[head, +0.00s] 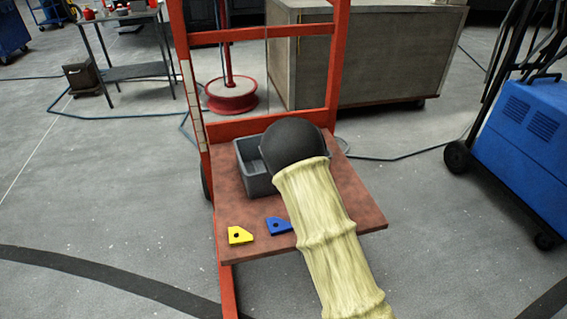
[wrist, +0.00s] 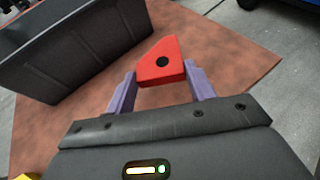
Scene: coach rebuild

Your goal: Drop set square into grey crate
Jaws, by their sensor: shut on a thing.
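In the wrist view my gripper (wrist: 162,80) is shut on a red set square (wrist: 162,58), a slanted flat block with a dark hole, held between two purple fingers. The grey crate (wrist: 75,45) stands to the upper left of it in that view, and the held piece is outside the crate, to its right. How high the piece is above the platform is hard to tell. In the head view the grey crate (head: 252,176) is partly covered by my arm, which also hides my gripper and the red set square.
The crate stands on the reddish-brown platform (head: 350,205) of a red trolley frame (head: 198,120). A yellow block (head: 239,235) and a blue block (head: 278,226) lie near its front edge. A blue machine (head: 525,135) stands on the floor at right.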

